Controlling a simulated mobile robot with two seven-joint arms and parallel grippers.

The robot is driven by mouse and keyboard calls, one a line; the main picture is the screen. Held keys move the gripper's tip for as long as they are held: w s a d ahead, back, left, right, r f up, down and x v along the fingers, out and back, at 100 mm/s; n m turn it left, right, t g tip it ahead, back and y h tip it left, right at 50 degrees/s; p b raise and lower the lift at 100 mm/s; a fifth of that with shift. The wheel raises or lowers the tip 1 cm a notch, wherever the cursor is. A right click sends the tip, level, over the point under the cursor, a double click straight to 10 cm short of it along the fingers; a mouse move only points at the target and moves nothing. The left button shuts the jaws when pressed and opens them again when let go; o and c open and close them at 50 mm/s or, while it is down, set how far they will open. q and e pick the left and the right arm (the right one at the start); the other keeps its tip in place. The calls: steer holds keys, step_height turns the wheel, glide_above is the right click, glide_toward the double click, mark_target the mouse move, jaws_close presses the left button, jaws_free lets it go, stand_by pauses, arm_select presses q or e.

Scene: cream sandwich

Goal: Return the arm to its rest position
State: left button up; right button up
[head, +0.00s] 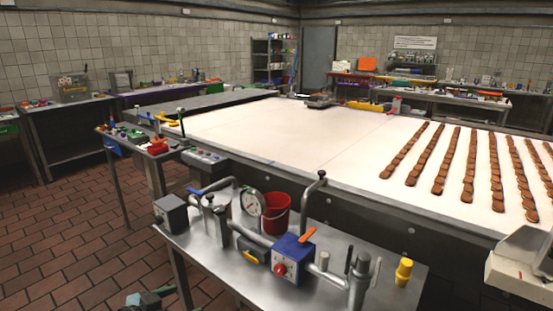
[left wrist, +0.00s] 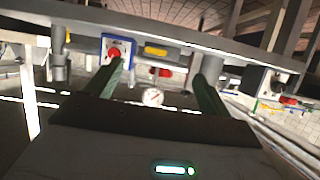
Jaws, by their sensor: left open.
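My left gripper (left wrist: 158,72) shows in the left wrist view as two dark green fingers set wide apart, with nothing held between them. That view looks tilted or upside down. Beyond the fingers are the edge of the metal table (left wrist: 230,42) and the blue box with a red knob (left wrist: 114,50). In the head view, a small dark green and grey part, likely my left gripper (head: 148,300), shows at the bottom edge, below and left of the metal table (head: 215,260). The rest of my left arm is out of view. My right gripper is not in view.
The metal table carries a blue valve box (head: 292,257), pipes, a gauge (head: 250,203), a red bucket (head: 276,212) and a yellow cap (head: 404,270). Behind is a wide white conveyor (head: 300,135) with rows of brown biscuits (head: 470,165). A white machine part (head: 522,268) stands right. Tiled floor (head: 60,240) is clear left.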

arm_select(q)
steer(key=s+d+f+n+y, duration=0.1)
steer(key=s+d+f, duration=0.1)
steer(key=s+f, duration=0.55)
steer(key=s+f+n+g+y+p, duration=0.1)
steer(key=s+f, duration=0.3)
steer(key=s, duration=1.2)
steer(key=s+d+f+n+g+y+p, duration=0.1)
steer(key=s+f+n+y+p, duration=0.1)
steer(key=s, duration=1.3)
step_height(320, 180, down, 3)
steer(key=shift+s+r+n+y, duration=0.1)
steer(key=shift+s+n+y, duration=0.25)
steer(key=shift+n+y, duration=0.55)
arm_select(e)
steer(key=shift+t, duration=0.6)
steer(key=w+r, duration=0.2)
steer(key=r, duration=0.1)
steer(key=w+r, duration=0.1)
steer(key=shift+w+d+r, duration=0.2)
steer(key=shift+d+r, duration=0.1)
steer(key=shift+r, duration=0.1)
